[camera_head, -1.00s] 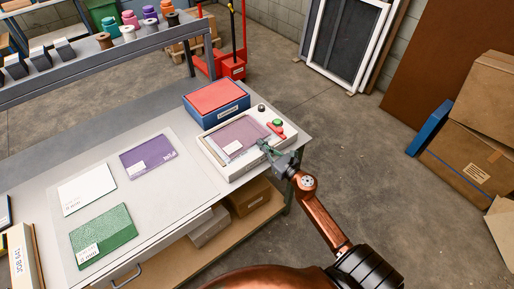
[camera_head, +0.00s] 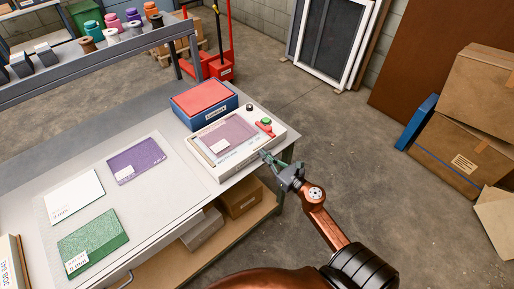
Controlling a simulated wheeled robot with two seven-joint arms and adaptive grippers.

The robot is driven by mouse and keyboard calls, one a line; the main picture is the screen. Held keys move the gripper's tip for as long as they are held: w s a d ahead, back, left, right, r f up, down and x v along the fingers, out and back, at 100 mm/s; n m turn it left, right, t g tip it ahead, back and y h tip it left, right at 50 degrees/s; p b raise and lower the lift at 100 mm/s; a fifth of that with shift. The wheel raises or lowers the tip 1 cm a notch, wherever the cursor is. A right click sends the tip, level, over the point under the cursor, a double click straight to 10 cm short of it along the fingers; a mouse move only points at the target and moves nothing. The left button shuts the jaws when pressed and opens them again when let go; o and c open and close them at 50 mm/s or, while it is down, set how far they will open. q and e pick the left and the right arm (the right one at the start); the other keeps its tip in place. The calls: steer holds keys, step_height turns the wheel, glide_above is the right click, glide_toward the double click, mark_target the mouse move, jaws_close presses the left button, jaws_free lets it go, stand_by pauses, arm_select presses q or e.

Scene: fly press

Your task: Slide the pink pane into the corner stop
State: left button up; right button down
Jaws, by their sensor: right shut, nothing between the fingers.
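The pink pane (camera_head: 232,129), a see-through mauve sheet with a white label, lies flat on a white bench-top fixture (camera_head: 219,173) at the table's right end. A tan strip (camera_head: 201,151) runs along the fixture's left side, apart from the pane. I cannot tell which raised edges form the corner stop, or whether the pane touches them. My right gripper (camera_head: 267,158) is shut and empty, just off the fixture's near right edge and apart from the pane. My left gripper is not in view.
A blue box with a red top (camera_head: 204,101) stands behind the fixture. A green button (camera_head: 266,121), a red handle and a black knob sit on its right side. Purple (camera_head: 136,158), white (camera_head: 74,197) and green (camera_head: 91,242) panes lie on the pale mat to the left.

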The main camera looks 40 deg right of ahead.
steer(key=s, duration=0.5)
steer(key=m+g+h+p, duration=0.1)
steer(key=m+h, duration=0.3)
steer(key=h, duration=0.3)
glide_toward(241, 149)
steer(key=x, duration=0.3)
steer(key=r+x, duration=0.1)
steer(key=x, duration=0.4)
steer(key=shift+w+r+p, duration=0.25)
steer(key=shift+w+p, duration=0.05)
steer(key=shift+w, duration=0.3)
steer(key=shift+w+d, duration=0.15)
steer(key=shift+w, duration=0.1)
steer(key=shift+w+d+r, duration=0.1)
steer(key=shift+d+r, duration=0.05)
steer(key=shift+r, duration=0.25)
